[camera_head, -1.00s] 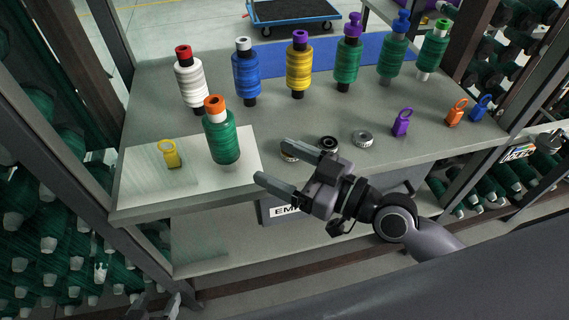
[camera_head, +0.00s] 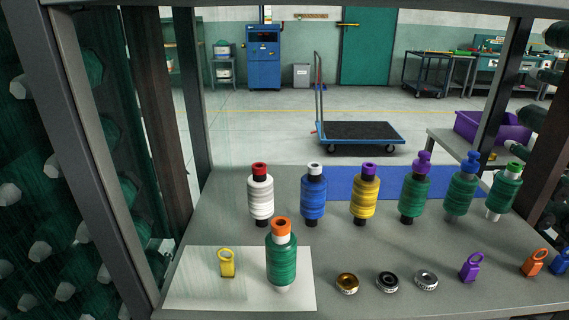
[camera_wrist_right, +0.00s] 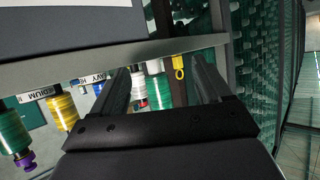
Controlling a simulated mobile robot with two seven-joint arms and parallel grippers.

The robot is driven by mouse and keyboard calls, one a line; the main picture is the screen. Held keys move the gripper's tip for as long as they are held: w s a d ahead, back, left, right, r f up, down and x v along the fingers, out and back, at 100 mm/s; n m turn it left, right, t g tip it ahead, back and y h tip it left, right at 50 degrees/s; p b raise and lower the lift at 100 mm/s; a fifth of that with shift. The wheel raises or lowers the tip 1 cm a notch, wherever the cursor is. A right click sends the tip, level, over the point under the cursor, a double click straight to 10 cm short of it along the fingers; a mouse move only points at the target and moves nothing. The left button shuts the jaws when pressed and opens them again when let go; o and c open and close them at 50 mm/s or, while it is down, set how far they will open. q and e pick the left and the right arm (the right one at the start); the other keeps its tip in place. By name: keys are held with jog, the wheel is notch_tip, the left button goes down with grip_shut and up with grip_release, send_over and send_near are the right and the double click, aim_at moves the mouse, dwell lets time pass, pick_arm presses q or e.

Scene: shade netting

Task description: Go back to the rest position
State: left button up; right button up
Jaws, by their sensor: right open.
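My right gripper (camera_wrist_right: 160,66) shows only in the right wrist view, its two dark fingers spread apart. Nothing is held between them; a green spool and a yellow tag (camera_wrist_right: 179,67) appear beyond the fingers, past the table edge (camera_wrist_right: 120,58). That view looks turned upside down. My left gripper is in neither view. In the head view the green spool with an orange top (camera_head: 281,262) stands upright on a white sheet (camera_head: 195,285), beside the yellow tag (camera_head: 227,264).
Behind stand several spools, including white (camera_head: 260,198), blue (camera_head: 313,199) and yellow (camera_head: 365,200). Three small round parts, such as the gold one (camera_head: 347,284), lie in front, with a purple tag (camera_head: 470,268) to their right. Uprights (camera_head: 85,130) flank the table. A cart (camera_head: 360,133) stands beyond.

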jog(key=s+d+f+m+g+h, duration=0.3)
jog(key=s+d+f+h, duration=0.15)
jog(key=s+d, duration=0.2)
jog(key=s+d+f+m+g+h, duration=0.3)
jog(key=s+d+f+m+h, duration=0.15)
jog(key=s+d, duration=0.2)
pick_arm(q)
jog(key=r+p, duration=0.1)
jog(key=p, duration=0.1)
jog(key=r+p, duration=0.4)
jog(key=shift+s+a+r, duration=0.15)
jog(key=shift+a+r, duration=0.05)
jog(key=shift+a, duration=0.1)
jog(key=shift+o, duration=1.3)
pick_arm(e)
jog(key=w+a+f+n+t+y, duration=0.1)
jog(key=w+a+f+t, duration=0.1)
jog(key=w+t, duration=0.5)
jog(key=shift+a+y, duration=0.25)
jog(key=shift+y, duration=0.15)
